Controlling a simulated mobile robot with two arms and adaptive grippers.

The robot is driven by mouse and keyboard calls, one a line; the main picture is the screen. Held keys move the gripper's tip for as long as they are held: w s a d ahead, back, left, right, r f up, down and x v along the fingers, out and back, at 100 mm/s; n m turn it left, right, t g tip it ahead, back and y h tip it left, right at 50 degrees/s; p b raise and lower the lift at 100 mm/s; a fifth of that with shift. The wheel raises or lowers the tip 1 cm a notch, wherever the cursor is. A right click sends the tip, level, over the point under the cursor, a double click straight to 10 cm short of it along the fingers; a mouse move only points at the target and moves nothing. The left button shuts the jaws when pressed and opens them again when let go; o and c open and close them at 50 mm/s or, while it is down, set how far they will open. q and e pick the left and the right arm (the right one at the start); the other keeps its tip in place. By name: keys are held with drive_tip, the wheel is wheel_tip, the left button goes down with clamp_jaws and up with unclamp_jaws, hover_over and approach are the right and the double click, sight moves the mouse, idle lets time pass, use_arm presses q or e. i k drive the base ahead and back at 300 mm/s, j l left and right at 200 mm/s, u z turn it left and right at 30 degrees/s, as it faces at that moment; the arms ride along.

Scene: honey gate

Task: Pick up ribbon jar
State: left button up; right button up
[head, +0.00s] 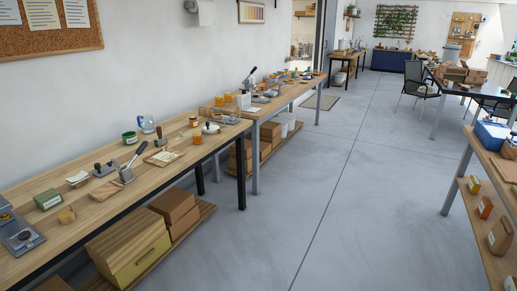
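No jar here can be clearly made out as the ribbon jar; the jars are too small to tell a ribbon. On the long wooden table (100,206) at the left, a small amber jar (197,138) stands near the front edge. Another small amber jar (193,121) stands behind it. A bluish glass vessel (147,124) and a green round container (130,138) stand nearer the wall. More small amber jars (219,101) show farther along. Neither of my grippers is in view.
Stamps, a green box (47,199) and other small items crowd the left table. The grey floor (345,200) is clear. Another shelved table (486,170) stands at the right, with chairs (418,82) beyond.

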sight(197, 137)
drive_tip(key=i+l+u, duration=0.1)
drive_tip(key=i+u, duration=0.2)
drive_tip(key=i, duration=0.2)
drive_tip(key=i+l+u, duration=0.35)
drive_tip(key=i, duration=0.15)
drive_tip(key=j, duration=0.1)
